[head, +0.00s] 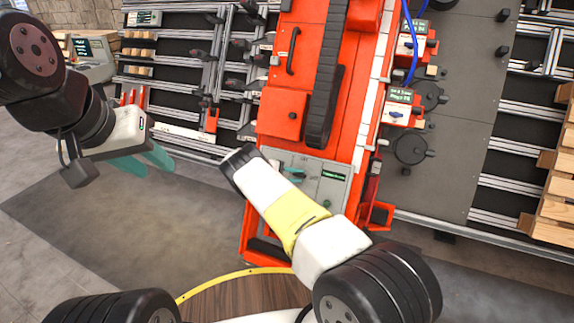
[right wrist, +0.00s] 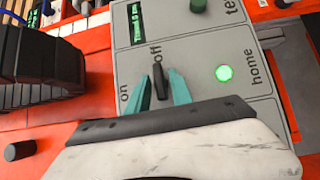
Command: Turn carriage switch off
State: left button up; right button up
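The carriage switch is a small black lever (right wrist: 159,82) on a grey control panel (right wrist: 196,50), between the printed words "on" at its left and "off" above it. The lever stands nearly upright in the right wrist view, its tip towards "off". My right gripper (right wrist: 160,76) has one teal finger on each side of the lever, with slight gaps visible; contact cannot be told. In the head view the panel (head: 334,176) sits on the orange carriage, and my right gripper (head: 294,174) is at it, partly hidden by my arm. My left gripper (head: 148,160) is empty with its teal fingers apart.
A black cable chain (head: 325,85) runs along the carriage. Aluminium rails lie on both sides. Grey floor is clear at lower left.

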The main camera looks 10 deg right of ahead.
jog(key=shift+o, duration=0.2)
jog(key=v, duration=0.7)
jog(key=shift+a, duration=0.35)
jog(key=shift+r, duration=0.1)
